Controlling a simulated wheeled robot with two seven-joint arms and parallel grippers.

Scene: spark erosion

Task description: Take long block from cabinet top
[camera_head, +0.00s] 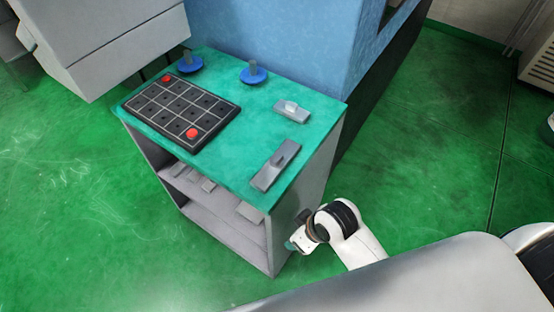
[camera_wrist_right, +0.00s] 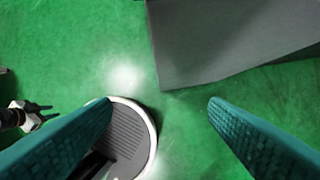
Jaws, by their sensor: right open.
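The long block (camera_head: 268,179) is grey with a raised piece on top. It lies on the green top of the cabinet (camera_head: 225,165), near the right front corner. A shorter grey block (camera_head: 285,107) with a lighter raised piece lies behind it. My right gripper (camera_head: 294,245) is beside the cabinet's right side, below the top and apart from the long block.
A black grid tray (camera_head: 182,112) with two red pieces covers the top's left part. Two blue round bases with grey posts (camera_head: 253,75) stand at the back. Grey blocks lie on the shelf below. A blue machine (camera_head: 270,35) stands behind. Green floor is clear on the right.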

